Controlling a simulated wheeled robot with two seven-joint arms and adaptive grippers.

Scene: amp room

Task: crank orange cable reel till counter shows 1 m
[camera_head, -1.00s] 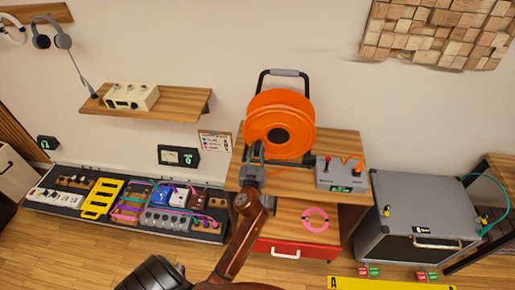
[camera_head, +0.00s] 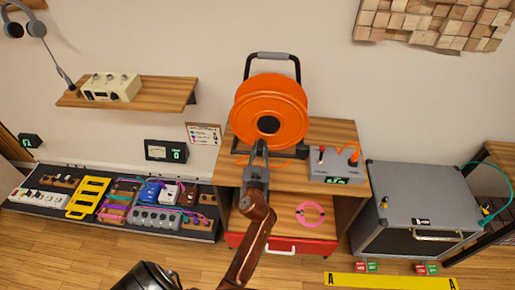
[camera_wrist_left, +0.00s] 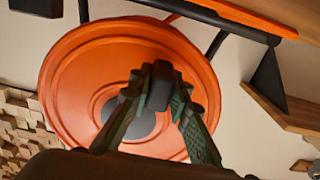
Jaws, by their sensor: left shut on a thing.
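The orange cable reel (camera_head: 288,104) stands upright in a dark frame on the wooden bench, with a dark hub; it also fills much of the left wrist view (camera_wrist_left: 75,75). My left gripper (camera_head: 260,152) is just below the hub in the head view. In the wrist view its fingers are closed around a dark crank knob (camera_wrist_left: 159,92) in front of the reel's face. The rest of the crank is mostly hidden. The grey counter box (camera_head: 322,172) is right of the reel, with a small green display (camera_head: 338,181) too small to read surely. My right gripper is out of view.
A red lever and an orange cable sit on the counter box. A pink cable ring (camera_head: 310,214) lies on the lower surface, above a red drawer (camera_head: 310,245). A grey amp case (camera_head: 422,195) stands right. A pedalboard (camera_head: 100,222) is left. A wooden shelf (camera_head: 165,96) hangs above it.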

